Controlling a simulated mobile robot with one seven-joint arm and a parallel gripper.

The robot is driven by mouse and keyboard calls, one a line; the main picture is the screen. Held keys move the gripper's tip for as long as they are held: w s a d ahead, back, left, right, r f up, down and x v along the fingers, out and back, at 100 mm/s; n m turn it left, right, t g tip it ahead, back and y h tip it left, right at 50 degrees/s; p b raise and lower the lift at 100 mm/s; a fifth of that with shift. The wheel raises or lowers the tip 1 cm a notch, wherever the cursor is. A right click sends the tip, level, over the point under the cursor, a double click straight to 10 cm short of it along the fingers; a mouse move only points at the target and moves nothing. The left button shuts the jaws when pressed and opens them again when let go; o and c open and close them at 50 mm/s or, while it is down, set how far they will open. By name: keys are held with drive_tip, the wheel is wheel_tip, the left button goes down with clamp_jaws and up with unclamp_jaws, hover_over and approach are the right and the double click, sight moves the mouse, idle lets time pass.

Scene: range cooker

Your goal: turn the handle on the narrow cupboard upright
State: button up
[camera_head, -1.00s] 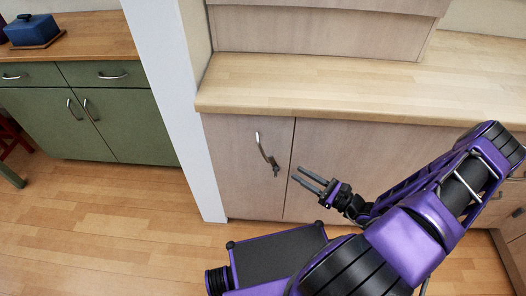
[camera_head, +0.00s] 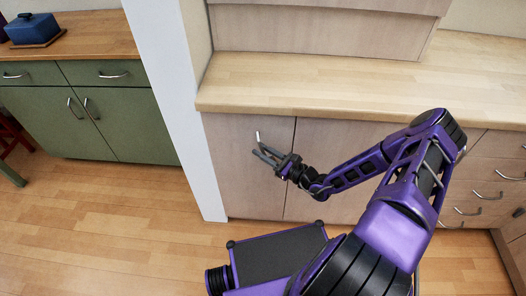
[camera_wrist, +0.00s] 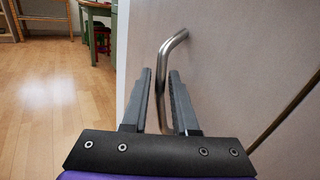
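The narrow cupboard (camera_head: 235,185) is the pale wood door beside the white post. Its curved metal handle shows only by its upper end (camera_head: 258,136) in the head view; my gripper hides the rest. My gripper (camera_head: 260,151) is at the handle, its fingers pointing left along the door. In the wrist view the handle (camera_wrist: 162,65) bends out from the door and runs down between the two fingers of my gripper (camera_wrist: 161,75). The fingers stand apart, with gaps showing beside the handle. I cannot tell whether either finger touches it.
The wooden worktop (camera_head: 330,85) overhangs the cupboard. The white post (camera_head: 175,110) stands close at left. A green cabinet (camera_head: 110,125) stands farther left. Drawers (camera_head: 490,190) are at right. The wooden floor (camera_head: 120,235) at left is clear.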

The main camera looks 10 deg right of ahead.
clamp_jaws()
idle(1.4)
